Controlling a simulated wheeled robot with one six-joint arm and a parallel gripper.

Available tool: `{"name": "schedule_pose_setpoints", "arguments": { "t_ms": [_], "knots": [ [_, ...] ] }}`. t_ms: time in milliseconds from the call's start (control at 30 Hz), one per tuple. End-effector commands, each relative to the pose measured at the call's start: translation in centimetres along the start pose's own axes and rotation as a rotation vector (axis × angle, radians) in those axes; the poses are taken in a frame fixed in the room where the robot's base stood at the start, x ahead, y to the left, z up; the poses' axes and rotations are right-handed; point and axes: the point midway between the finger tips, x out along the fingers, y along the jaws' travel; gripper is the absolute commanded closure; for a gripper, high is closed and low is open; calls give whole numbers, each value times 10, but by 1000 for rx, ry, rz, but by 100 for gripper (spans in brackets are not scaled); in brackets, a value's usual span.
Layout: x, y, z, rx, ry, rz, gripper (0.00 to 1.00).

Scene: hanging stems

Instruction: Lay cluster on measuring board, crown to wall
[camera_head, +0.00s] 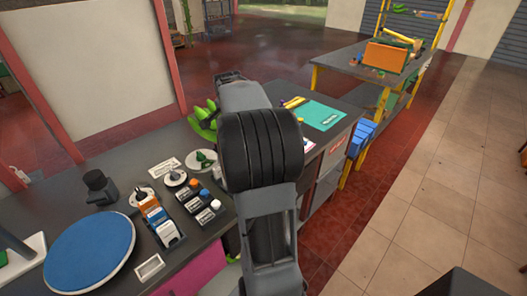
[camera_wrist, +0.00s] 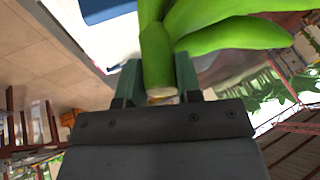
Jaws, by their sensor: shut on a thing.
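A cluster of green bananas (camera_wrist: 225,32) fills the top of the wrist view, its fingers spreading up and to the right. My gripper (camera_wrist: 158,78) is shut on the cluster's thick green stem, whose pale cut end points toward the wrist. In the head view part of the cluster (camera_head: 204,118) shows just left of my arm, over the dark bench. My arm hides the rest of it and the jaws there. I cannot surely pick out the measuring board or its wall; a teal mat or board (camera_head: 322,115) lies on the bench right of my arm.
Tiled floor (camera_head: 440,190) is open at right.

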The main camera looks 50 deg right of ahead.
Motion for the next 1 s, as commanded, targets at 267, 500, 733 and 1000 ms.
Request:
{"name": "schedule_pose_setpoints", "arguments": {
  "t_ms": [267, 500, 733, 1000],
  "knots": [
    [-2, -13, 47, 229, 94, 89, 100],
    [-6, -10, 57, 471, 190, 188, 100],
    [-12, 4, 52, 807, 323, 329, 100],
    [-21, 19, 45, 1233, 491, 506, 100]
  ]
}}
